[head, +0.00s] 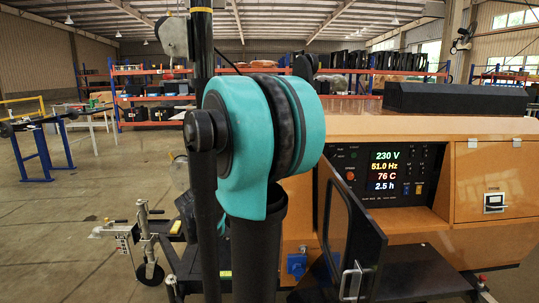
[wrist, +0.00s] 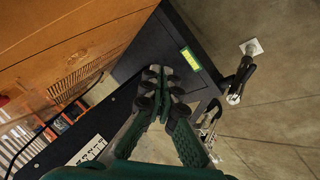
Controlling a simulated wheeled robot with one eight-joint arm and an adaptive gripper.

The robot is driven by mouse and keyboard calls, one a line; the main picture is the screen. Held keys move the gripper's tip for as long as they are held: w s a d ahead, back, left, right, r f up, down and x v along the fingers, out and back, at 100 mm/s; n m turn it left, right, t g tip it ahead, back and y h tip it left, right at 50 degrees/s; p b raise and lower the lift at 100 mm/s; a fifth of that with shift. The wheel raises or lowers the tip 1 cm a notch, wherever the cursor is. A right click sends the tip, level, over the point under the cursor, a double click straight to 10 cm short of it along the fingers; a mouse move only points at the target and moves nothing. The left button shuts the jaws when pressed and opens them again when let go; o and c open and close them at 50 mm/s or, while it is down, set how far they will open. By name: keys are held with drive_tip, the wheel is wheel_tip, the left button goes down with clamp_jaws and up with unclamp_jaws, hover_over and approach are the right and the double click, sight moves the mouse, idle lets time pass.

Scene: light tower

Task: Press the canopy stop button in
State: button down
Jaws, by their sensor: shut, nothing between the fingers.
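The orange canopy (head: 400,124) of the light tower fills the right of the head view. A control panel (head: 421,160) with a lit display sits in its recess, with a small red-orange button (head: 350,176) at the panel's left. A small red spot (head: 483,279) shows low at the right. I cannot tell whether either is the canopy stop button. In the wrist view my gripper (wrist: 158,76) is shut and empty, in front of a dark frame part beside the orange canopy side (wrist: 70,35). The head view does not show my gripper.
A dark door (head: 348,235) with a metal handle stands open before the panel. A trailer hitch with a jack wheel (head: 150,273) stands on the floor at left. Blue stands (head: 36,155) and orange racks are farther back. The floor at left is mostly clear.

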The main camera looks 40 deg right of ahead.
drive_tip(key=w+d+r+h, duration=0.5)
drive_tip(key=w+d+r, duration=0.3)
drive_tip(key=w+d, duration=0.3)
drive_tip(key=w+d+r+n+h, duration=0.1)
drive_tip(key=w+d+r+h, duration=0.5)
drive_tip(key=w+d+r, duration=0.3)
drive_tip(key=w+d, duration=0.1)
drive_tip(key=w, duration=0.3)
drive_tip(key=shift+d+r+n+g, duration=0.25)
drive_tip(key=shift+d+n+g, duration=0.05)
drive_tip(key=shift+d+g, duration=0.1)
drive_tip(key=d, duration=1.3)
drive_tip(key=shift+s+f, duration=0.15)
drive_tip(key=shift+f, duration=0.1)
